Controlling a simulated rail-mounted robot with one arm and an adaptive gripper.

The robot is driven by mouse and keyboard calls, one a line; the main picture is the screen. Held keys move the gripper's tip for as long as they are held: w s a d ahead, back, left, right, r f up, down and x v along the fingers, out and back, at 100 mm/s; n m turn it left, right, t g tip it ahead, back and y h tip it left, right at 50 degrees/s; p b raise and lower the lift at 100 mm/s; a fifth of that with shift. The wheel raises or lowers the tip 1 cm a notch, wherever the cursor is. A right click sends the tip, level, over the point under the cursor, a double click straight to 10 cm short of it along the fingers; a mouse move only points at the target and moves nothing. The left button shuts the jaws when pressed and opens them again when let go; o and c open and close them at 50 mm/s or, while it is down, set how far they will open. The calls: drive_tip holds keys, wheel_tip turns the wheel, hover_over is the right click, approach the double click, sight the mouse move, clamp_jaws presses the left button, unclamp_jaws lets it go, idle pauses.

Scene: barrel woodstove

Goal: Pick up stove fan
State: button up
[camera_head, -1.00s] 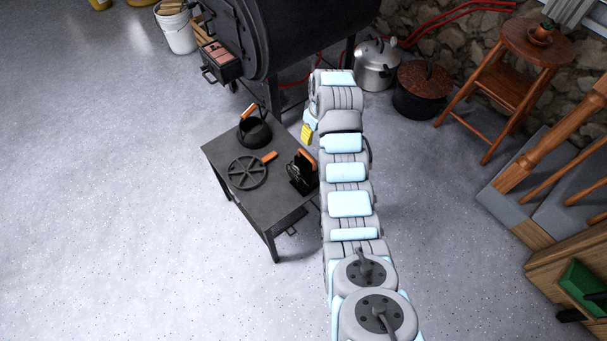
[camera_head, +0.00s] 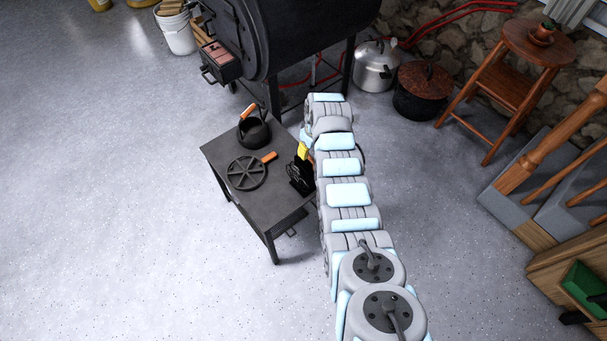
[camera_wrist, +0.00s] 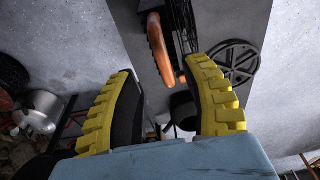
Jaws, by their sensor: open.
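The stove fan (camera_head: 299,176) is a black upright object at the right edge of a small dark table, partly hidden by my gripper in the head view. In the wrist view its orange top handle (camera_wrist: 160,50) shows at the top middle, ahead of and between my fingers. My gripper (camera_wrist: 163,68) is open, with a yellow ribbed finger on each side. In the head view one yellow finger (camera_head: 303,151) shows close by the fan's top. I cannot tell whether the fingers touch the fan.
On the table (camera_head: 222,150) are a round spoked black piece (camera_head: 246,173) with an orange handle and a dark pot (camera_head: 254,132), also orange-handled. The barrel woodstove (camera_head: 285,30) stands behind. A steel pot (camera_head: 376,68) and a brown pot (camera_head: 427,90) stand on the floor. Open floor lies left.

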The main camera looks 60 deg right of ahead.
sight(304, 172)
drive_tip(key=shift+w+d+f+b, duration=0.1)
drive_tip(key=shift+w+f+b, duration=0.2)
drive_tip(key=shift+f, duration=0.3)
drive_tip(key=shift+w+f+b, duration=0.2)
drive_tip(key=shift+f+b, duration=0.05)
drive_tip(key=shift+f, duration=0.35)
drive_tip(key=shift+w+f+b, duration=0.15)
drive_tip(key=shift+f+b, duration=0.5)
drive_tip(key=shift+f, duration=0.05)
drive_tip(key=shift+w+f+b, duration=0.1)
drive_tip(key=shift+f+b, duration=0.5)
drive_tip(key=shift+f, duration=0.1)
clamp_jaws()
